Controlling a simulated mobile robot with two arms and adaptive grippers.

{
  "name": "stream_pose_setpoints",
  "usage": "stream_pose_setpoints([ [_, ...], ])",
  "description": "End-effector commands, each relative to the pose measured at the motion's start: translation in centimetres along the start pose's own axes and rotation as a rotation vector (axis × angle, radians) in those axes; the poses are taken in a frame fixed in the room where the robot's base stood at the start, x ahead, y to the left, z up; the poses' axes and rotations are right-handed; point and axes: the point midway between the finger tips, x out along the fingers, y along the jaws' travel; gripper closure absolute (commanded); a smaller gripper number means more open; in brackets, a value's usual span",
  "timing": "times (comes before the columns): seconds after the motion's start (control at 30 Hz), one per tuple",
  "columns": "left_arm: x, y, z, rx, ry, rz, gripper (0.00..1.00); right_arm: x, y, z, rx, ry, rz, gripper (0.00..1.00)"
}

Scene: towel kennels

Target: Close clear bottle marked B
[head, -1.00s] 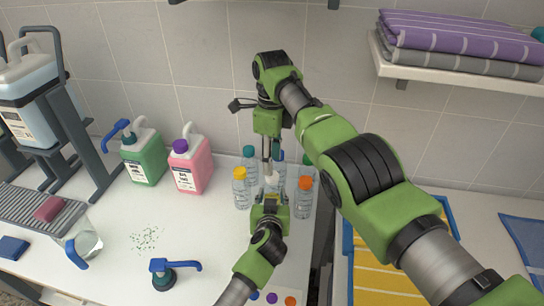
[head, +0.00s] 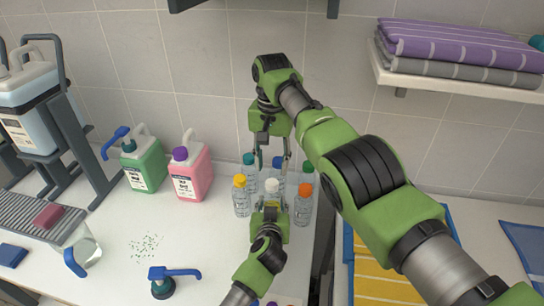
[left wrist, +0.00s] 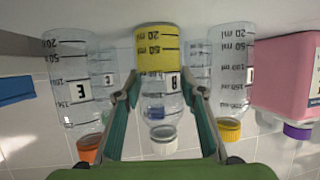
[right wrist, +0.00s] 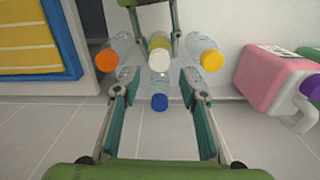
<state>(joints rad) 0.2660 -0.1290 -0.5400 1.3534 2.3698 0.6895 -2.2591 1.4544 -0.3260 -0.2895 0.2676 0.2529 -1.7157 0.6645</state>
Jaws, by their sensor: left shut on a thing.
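The clear bottle marked B (left wrist: 158,85) stands upright with yellow liquid at its bottom; it appears inverted in the left wrist view. My left gripper (left wrist: 162,95) is shut around its body, and it also shows in the head view (head: 271,208). A white cap (head: 271,187) sits on bottle B's neck; I cannot tell how tightly. My right gripper (head: 273,163) is directly above, pointing down, with its fingers apart and nothing between them. In the right wrist view the white cap (right wrist: 159,59) lies beyond the open fingers.
Close around stand bottles with yellow (head: 239,180), orange (head: 305,189), blue (head: 278,162) and teal (head: 249,159) caps. Pink (head: 190,172) and green (head: 144,168) jugs stand to the left. A blue-handled pump (head: 170,281) lies in front. Shelved towels (head: 465,42) are at right.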

Motion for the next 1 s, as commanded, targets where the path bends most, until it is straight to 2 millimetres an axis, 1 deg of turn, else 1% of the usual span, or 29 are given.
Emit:
stream_pose_setpoints([
  [0.1, 0.0, 0.0, 0.1, 0.000, -0.002, -0.001, 1.00, -0.1, 0.0, 0.0, -0.211, -0.001, 0.000, 0.61],
  [1.0, 0.0, 0.0, 0.1, 0.000, -0.002, 0.000, 1.00, -1.3, 0.1, 0.0, -1.831, -0.002, -0.001, 0.61],
])
